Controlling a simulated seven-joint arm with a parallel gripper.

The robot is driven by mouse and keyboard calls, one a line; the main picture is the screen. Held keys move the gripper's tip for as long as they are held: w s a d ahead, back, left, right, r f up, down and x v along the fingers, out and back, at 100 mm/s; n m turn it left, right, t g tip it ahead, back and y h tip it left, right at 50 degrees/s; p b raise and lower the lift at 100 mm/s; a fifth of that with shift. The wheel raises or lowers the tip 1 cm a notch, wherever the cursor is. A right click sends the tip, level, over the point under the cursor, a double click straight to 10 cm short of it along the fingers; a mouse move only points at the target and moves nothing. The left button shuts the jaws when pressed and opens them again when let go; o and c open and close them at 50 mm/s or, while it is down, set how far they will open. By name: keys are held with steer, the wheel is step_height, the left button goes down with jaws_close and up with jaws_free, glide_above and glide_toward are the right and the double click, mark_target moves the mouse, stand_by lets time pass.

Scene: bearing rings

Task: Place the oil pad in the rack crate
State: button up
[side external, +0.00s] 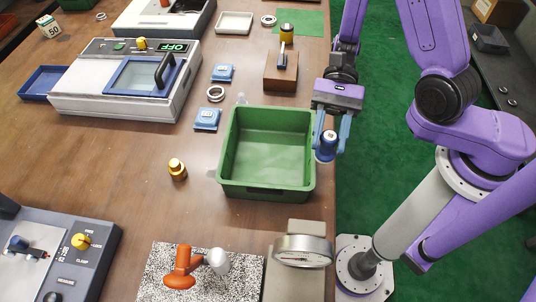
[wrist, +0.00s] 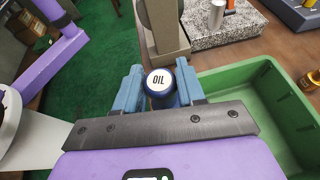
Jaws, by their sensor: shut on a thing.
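The oil pad (side external: 328,144) is a dark blue cylinder. Its white cap marked OIL (wrist: 159,80) faces the camera in the wrist view. My gripper (side external: 331,150) is shut on it, with a blue finger on either side. It holds the pad just right of the green crate (side external: 265,191), near the table's right edge. In the wrist view the crate (wrist: 235,81) lies right of my gripper. The crate is open-topped and its visible inside is empty. I see no label naming it as the rack crate.
A dial gauge on a stand (side external: 302,248) and a speckled slab with an orange-handled tool (side external: 180,272) stand in front of the crate. A brass piece (side external: 177,170) is left of it. Blue packets (side external: 207,119), a metal ring (side external: 215,93) and a wooden block (side external: 281,72) lie behind.

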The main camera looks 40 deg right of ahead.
steer(key=w+a+f, duration=0.8)
steer(key=f, duration=0.1)
steer(key=shift+w, duration=0.4)
steer(key=shift+f, duration=1.5)
steer(key=shift+f, duration=0.15)
steer(key=o, duration=1.1)
